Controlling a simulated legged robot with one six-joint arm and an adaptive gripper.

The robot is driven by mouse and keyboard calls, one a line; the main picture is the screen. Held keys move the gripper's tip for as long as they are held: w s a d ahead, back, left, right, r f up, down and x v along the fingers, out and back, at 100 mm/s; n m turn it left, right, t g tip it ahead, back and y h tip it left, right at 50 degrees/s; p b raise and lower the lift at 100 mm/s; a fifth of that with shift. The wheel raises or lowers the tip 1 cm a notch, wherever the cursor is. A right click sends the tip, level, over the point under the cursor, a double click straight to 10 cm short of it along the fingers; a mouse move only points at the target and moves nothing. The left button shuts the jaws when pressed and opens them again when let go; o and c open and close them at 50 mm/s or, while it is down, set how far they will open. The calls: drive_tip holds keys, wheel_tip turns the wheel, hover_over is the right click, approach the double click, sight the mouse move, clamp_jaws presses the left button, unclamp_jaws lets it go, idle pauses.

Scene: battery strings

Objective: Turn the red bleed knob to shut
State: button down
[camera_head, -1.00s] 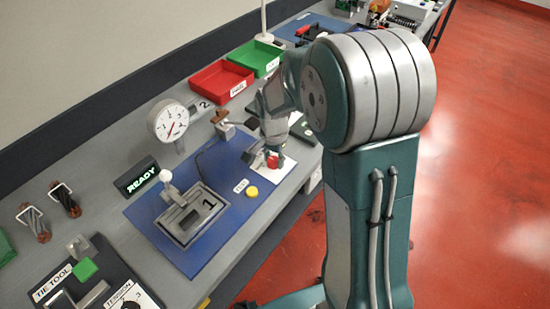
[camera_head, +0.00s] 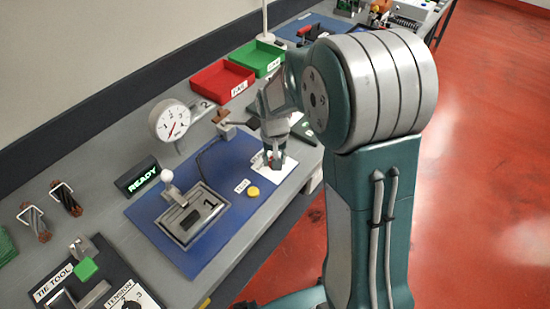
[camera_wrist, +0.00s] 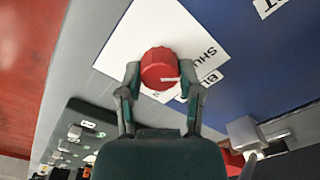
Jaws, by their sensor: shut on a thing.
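The red bleed knob (camera_wrist: 160,68) is round and ribbed, with a white pointer line directed to the right in the wrist view. It sits on a white label plate (camera_wrist: 125,42). The plate's word "SHUT" and a second, partly covered word lie to the right of the knob. My gripper (camera_wrist: 163,82) is shut on the knob, one finger at each side. In the head view my gripper (camera_head: 274,160) points down over the white plate (camera_head: 284,176) and hides most of the knob.
A round gauge (camera_head: 169,119) stands behind. Red (camera_head: 222,82) and green (camera_head: 255,59) trays lie farther back.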

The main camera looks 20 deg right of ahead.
drive_tip(key=shift+s, duration=0.15)
idle(0.4)
drive_tip(key=shift+c, duration=1.3)
unclamp_jaws()
drive_tip(key=shift+a, duration=0.1)
drive_tip(key=shift+r, duration=0.2)
wheel_tip(320, 180, up, 11)
drive_tip(key=shift+r, duration=0.2)
drive_tip(key=shift+a, duration=0.1)
